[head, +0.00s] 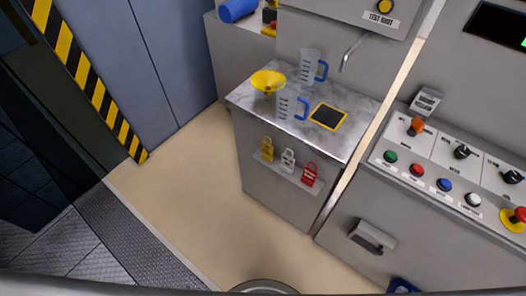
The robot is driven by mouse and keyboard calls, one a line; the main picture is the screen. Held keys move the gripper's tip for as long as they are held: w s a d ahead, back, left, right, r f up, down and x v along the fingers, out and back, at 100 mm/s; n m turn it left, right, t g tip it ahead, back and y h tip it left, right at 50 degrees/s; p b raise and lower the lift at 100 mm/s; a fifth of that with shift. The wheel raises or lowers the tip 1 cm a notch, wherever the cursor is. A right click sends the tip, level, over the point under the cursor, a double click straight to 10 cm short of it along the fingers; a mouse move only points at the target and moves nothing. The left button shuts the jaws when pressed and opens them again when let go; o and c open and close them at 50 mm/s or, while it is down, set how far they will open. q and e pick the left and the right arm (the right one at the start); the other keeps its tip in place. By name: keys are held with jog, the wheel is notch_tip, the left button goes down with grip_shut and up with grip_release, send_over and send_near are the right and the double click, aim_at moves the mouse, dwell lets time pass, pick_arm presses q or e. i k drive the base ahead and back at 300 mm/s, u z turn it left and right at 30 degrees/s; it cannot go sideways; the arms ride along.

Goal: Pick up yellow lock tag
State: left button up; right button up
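The yellow lock tag (267,149) is the leftmost of three lock tags on a small ledge on the front of the grey cabinet. It stands upright, with a white lock tag (288,159) and a red lock tag (310,174) to its right. Neither of my grippers shows in the head view.
On the marble counter (252,99) above the tags are a yellow funnel (268,80), two clear jugs with blue handles (286,104) and a yellow-edged black pad (327,117). A control panel (440,180) with buttons stands at the right. The floor (195,200) before the cabinet is clear.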

aim_at(267, 153)
jog(key=z, duration=2.7)
jog(key=k, duration=0.75)
jog(key=u, duration=0.9)
